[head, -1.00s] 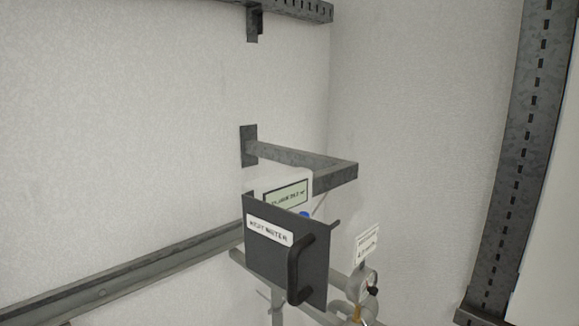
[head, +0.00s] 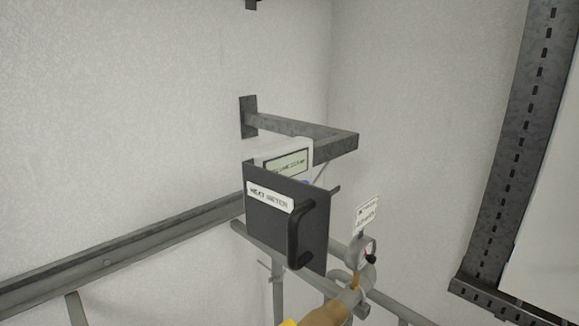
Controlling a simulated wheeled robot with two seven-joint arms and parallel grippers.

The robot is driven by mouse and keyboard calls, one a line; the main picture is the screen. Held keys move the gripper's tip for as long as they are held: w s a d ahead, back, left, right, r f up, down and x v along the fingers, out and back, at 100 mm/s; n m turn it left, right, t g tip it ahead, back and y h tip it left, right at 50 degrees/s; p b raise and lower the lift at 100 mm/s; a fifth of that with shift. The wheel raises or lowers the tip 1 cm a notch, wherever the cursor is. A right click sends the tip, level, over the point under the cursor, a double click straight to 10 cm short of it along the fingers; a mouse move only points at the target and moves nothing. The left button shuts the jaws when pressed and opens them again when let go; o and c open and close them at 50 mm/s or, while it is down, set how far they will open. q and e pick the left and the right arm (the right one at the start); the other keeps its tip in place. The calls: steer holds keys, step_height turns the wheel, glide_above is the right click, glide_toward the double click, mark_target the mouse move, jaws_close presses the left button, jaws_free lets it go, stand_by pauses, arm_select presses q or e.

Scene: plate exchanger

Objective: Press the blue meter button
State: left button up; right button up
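The heat meter is a pale box with a display (head: 288,164), partly hidden behind a dark panel (head: 262,222). The panel carries a white "HEAT METER" label (head: 268,197) and a black handle (head: 300,235). Neither of my grippers is clearly in view.
A grey bracket (head: 300,130) juts from the wall above the meter. A pressure gauge (head: 362,250) with a tag (head: 367,214) sits to the right on pipework. A sloping rail (head: 120,252) runs along the left wall. A slotted upright (head: 520,140) stands at right.

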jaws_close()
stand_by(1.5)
